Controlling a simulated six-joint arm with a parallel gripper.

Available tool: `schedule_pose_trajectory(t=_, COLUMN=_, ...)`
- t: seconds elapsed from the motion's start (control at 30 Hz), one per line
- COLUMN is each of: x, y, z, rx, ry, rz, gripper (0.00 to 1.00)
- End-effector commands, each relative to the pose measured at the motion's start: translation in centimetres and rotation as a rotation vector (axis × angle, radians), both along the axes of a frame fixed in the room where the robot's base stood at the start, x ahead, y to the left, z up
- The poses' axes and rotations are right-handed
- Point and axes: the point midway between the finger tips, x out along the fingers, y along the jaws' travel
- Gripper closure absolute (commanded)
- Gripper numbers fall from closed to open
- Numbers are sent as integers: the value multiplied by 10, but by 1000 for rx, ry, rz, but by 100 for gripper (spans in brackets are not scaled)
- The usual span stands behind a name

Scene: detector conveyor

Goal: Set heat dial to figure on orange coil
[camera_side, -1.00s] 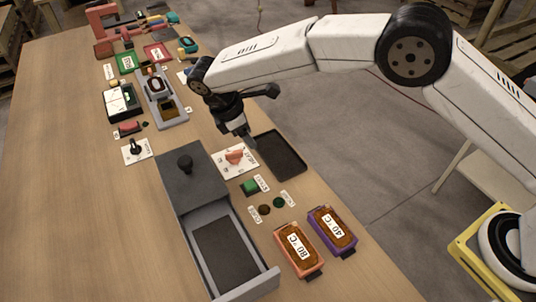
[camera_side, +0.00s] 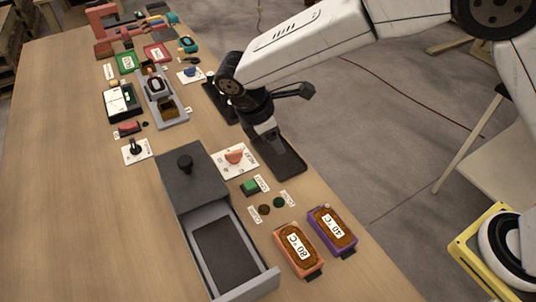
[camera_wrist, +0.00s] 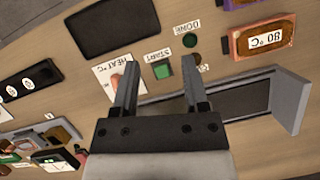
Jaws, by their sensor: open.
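The heat dial (camera_side: 235,157) is a salmon-orange knob on a white plate marked with figures. In the wrist view its plate (camera_wrist: 104,79) is partly hidden behind my left finger, and I cannot tell which figure the knob points to. The orange coil (camera_side: 298,250) carries a label reading 80 °C; it also shows in the wrist view (camera_wrist: 262,37). The purple coil (camera_side: 332,230) beside it reads 40 °C. My gripper (camera_wrist: 160,65) is open and empty. In the side view my gripper (camera_side: 272,142) is above the black tray, to the right of the dial and apart from it.
A black tray (camera_side: 284,160) lies right of the dial. The green start button (camera_side: 250,187) and done lamp (camera_side: 279,202) are nearer the camera. A grey box (camera_side: 262,284) has its drawer pulled out. Another knob (camera_side: 135,147) stands to the left. The table's left side is clear.

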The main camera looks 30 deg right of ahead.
Motion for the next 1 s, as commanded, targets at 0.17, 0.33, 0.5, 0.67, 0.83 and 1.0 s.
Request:
schedule_pose_trajectory(t=0.17, x=-6, y=-2, z=3, rx=1, ry=-1, rz=0, gripper=43)
schedule_pose_trajectory(t=0.33, x=-7, y=-3, z=3, rx=1, ry=0, rz=0, gripper=43)
schedule_pose_trajectory(t=0.5, x=-7, y=-3, z=3, rx=0, ry=0, rz=0, gripper=43)
schedule_pose_trajectory(t=0.67, x=-6, y=-2, z=1, rx=14, ry=5, rz=0, gripper=43)
schedule_pose_trajectory(t=0.83, x=1, y=1, z=-9, rx=97, ry=31, rz=2, gripper=43)
schedule_pose_trajectory(t=1.0, x=18, y=10, z=-26, rx=268, ry=50, rz=7, gripper=43)
